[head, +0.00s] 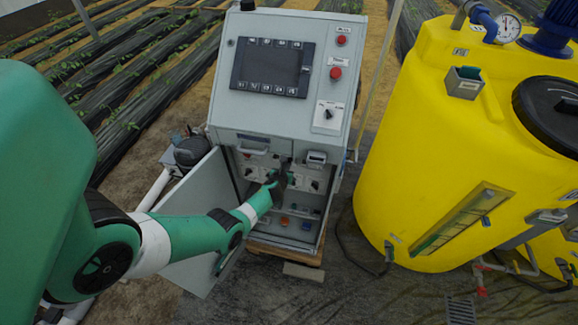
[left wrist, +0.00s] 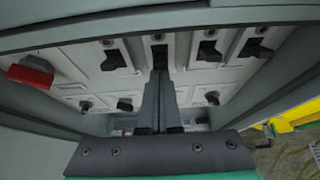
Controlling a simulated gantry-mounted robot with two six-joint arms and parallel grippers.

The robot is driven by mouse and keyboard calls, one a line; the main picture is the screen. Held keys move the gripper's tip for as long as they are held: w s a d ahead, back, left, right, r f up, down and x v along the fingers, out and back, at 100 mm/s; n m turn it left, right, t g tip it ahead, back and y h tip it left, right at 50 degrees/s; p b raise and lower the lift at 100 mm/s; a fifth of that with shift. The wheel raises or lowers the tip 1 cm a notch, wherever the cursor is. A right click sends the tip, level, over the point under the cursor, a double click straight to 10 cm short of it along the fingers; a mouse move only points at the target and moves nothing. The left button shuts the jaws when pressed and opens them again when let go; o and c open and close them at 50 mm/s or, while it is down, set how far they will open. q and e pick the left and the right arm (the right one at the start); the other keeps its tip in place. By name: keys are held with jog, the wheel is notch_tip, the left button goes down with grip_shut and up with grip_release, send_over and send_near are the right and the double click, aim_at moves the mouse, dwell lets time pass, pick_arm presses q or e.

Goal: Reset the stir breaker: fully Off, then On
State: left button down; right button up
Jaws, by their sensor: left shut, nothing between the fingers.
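The open lower compartment of the grey control cabinet (head: 228,141) holds rows of black breaker toggles on pale plates. In the left wrist view a breaker toggle (left wrist: 112,60) sits left of my fingers, and two more, including one at the right (left wrist: 208,50), sit right of them. My left gripper (head: 284,166) is shut and empty, reaching into the compartment. In the left wrist view its fingertips (left wrist: 160,76) are just below or against a middle breaker (left wrist: 158,50), partly hidden; contact cannot be told. The labels are unreadable, so I cannot tell which is the stir breaker.
A red handle (left wrist: 30,75) sticks out at the compartment's left. The cabinet door (head: 192,220) hangs open on the left, beside my left arm. A lower row of switches (left wrist: 125,104) lies behind the fingers. A yellow tank (head: 400,170) stands on the right.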

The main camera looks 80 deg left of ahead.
pick_arm(q)
jog(key=shift+r+p, duration=0.8)
jog(key=shift+r, duration=0.05)
jog(key=shift+w, duration=0.1)
notch_tip(320, 180, down, 4)
jog(key=d+b, duration=0.2)
jog(key=b, duration=0.1)
jog(key=s+d+r+p, duration=0.4)
jog(key=d+r+p, duration=0.2)
jog(key=p, duration=0.3)
jog(key=shift+d+r, duration=0.15)
jog(key=shift+r, duration=0.65)
jog(key=shift+w, duration=0.1)
